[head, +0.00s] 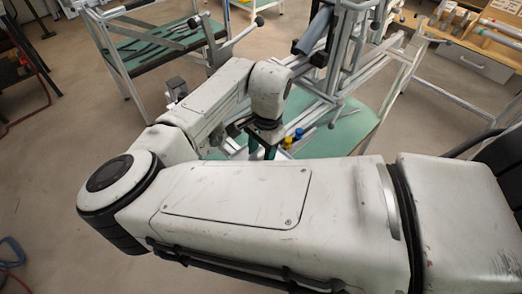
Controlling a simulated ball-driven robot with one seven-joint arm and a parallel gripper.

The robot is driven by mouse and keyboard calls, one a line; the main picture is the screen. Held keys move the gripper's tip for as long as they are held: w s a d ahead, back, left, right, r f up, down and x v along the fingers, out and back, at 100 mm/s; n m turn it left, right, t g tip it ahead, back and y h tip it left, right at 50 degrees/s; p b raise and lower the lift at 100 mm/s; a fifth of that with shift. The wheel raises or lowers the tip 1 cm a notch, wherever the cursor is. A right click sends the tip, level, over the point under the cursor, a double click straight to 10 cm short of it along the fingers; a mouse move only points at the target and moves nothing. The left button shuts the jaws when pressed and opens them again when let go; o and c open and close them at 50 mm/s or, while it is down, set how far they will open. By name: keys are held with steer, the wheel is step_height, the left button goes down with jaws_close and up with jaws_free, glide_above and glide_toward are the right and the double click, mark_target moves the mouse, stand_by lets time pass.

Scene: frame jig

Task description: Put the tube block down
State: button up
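My gripper (262,146) shows only in part, pointing down below my wrist at the middle of the head view. My own forearm hides most of it, and its fingertips are not clear. I cannot tell whether it is open or shut, or whether it holds anything. I cannot make out the tube block for certain; it may be hidden behind my arm. A green-topped table (345,137) lies beyond and beside the gripper.
A small yellow piece (287,142) and a blue piece (298,134) are just right of the gripper. A metal frame jig (345,70) rises behind, with a grey-blue tube (314,30). Another green-topped bench (150,52) stands back left. A wooden workbench (470,42) is back right.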

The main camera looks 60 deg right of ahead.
steer(key=o, duration=0.4)
steer(key=shift+r, duration=0.15)
step_height(320, 180, up, 12)
steer(key=d+b, duration=0.1)
steer(key=shift+s+d+b, duration=0.25)
steer(key=shift+d+b, duration=0.05)
steer(key=shift+d, duration=0.05)
